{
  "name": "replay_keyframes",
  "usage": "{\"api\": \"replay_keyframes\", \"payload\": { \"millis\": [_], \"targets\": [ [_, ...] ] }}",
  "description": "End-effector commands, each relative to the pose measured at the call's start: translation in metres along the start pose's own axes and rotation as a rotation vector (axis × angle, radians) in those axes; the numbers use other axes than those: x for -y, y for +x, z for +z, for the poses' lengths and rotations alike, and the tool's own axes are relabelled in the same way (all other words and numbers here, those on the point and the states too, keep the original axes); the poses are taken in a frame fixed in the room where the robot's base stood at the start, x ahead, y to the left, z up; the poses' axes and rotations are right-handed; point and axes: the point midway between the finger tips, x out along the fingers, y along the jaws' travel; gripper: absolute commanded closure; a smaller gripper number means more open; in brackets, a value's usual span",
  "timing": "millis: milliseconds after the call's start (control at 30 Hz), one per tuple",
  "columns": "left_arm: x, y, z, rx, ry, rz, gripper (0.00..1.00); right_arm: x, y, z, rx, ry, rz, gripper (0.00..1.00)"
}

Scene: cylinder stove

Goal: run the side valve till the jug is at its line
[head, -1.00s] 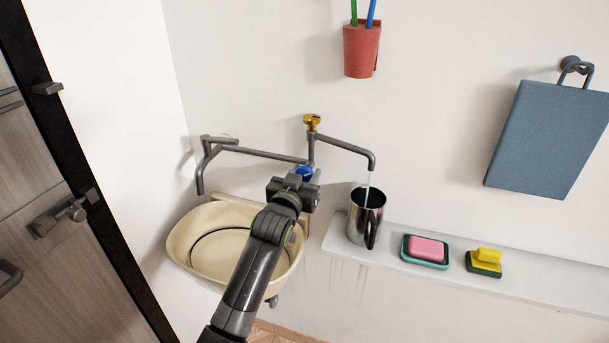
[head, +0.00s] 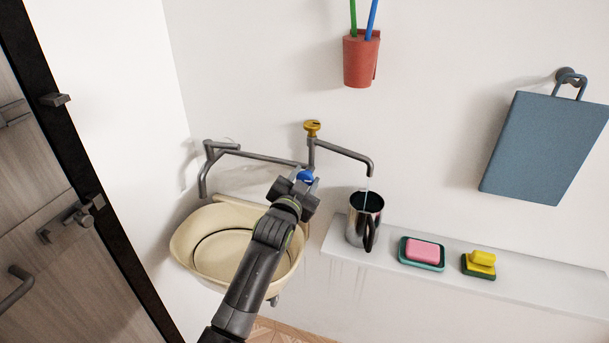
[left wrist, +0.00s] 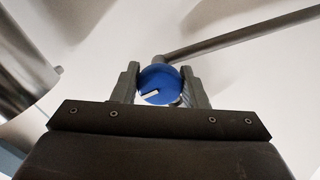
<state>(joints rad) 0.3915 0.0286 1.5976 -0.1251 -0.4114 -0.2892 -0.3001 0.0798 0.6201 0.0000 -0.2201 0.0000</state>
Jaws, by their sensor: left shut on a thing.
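My left gripper (head: 304,180) is shut on the blue valve knob (head: 305,176) on the wall pipe. In the left wrist view the blue knob (left wrist: 158,84) sits between the two fingers, with a white mark on its face. The steel jug (head: 365,222) stands upright on the white shelf under the right-hand spout (head: 345,152). A thin stream of water (head: 366,187) runs from that spout into the jug. The jug's line and water level cannot be made out. My right gripper is not in view.
A yellow knob (head: 312,126) tops the pipe. A beige basin (head: 190,250) hangs below the left spout (head: 204,172). On the shelf (head: 500,280) are a pink soap in a dish (head: 421,252) and a yellow-green sponge (head: 479,264). A red cup and a blue board hang on the wall.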

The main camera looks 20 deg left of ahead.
Motion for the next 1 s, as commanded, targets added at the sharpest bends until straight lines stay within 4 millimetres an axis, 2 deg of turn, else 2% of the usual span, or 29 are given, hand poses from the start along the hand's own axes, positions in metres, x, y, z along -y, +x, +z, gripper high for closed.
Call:
{"api": "replay_keyframes", "payload": {
  "millis": [333,800,833,933,1000],
  "targets": [
    [0.0004,0.0002,-0.0009,0.000,0.130,0.000,0.83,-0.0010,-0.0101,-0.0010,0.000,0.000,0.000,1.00],
    [0.0003,0.0001,-0.0003,-0.001,0.148,0.000,0.83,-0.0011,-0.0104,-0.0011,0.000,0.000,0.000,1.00],
    [0.0004,0.0001,-0.0003,-0.001,0.148,0.000,0.59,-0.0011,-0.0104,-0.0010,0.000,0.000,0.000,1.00],
    [0.0004,0.0001,-0.0002,-0.001,0.147,0.000,0.46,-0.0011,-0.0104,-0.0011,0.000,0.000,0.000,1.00],
    [0.0004,0.0001,-0.0002,-0.001,0.147,0.000,0.43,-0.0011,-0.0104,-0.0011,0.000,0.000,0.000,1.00]
  ]
}}
